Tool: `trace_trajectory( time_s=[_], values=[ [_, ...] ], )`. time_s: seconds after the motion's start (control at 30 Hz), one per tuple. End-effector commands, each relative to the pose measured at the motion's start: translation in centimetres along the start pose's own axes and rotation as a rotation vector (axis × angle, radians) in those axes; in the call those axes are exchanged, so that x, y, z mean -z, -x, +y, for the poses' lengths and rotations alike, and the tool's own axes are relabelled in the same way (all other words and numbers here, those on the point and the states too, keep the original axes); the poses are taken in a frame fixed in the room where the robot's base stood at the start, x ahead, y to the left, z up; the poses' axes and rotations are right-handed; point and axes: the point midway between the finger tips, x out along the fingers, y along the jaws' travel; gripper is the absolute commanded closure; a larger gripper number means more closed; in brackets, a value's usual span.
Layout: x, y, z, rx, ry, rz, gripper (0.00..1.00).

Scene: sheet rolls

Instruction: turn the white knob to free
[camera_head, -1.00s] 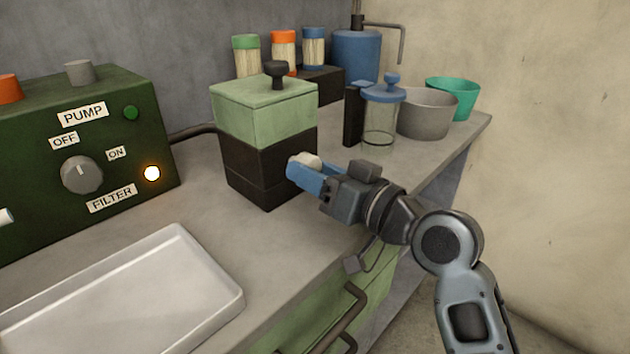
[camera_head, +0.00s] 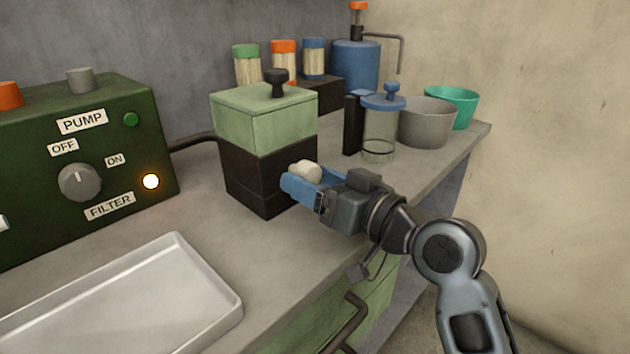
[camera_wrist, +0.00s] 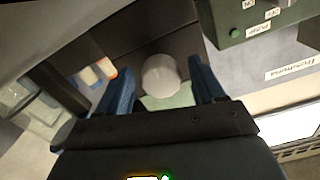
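The white knob (camera_head: 305,170) is a small rounded cap at the right side of a box with a black lower part (camera_head: 268,178) and a pale green top (camera_head: 264,112). In the wrist view the knob (camera_wrist: 161,76) lies between my two blue fingers, with a gap on each side. My gripper (camera_head: 298,182) is open around or just in front of the knob; I cannot tell how deep the fingers reach. In the head view a blue finger covers the knob's lower part. The knob's marking and setting cannot be read.
A dark green control box (camera_head: 150,125) with a grey dial (camera_head: 79,182) and a lit lamp (camera_head: 151,181) stands at left. A white tray (camera_head: 205,258) lies in front. A lidded glass jar (camera_head: 380,135) and grey bowl (camera_head: 428,122) stand behind my gripper.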

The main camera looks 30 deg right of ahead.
Motion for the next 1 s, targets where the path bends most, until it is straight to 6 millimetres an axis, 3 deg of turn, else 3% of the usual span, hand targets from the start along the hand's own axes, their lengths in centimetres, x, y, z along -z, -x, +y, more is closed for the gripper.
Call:
trace_trajectory(
  time_s=[0.33, 0.7, 1.0],
  values=[
    [0.1, 0.5, 0.0, -0.001, 0.0, 0.002, 0.28],
    [0.0, 6.0, 0.1, -0.003, 0.0, 0.001, 0.28],
    [0.0, 7.8, 0.0, 0.0, 0.0, 0.001, 0.28]
  ],
)
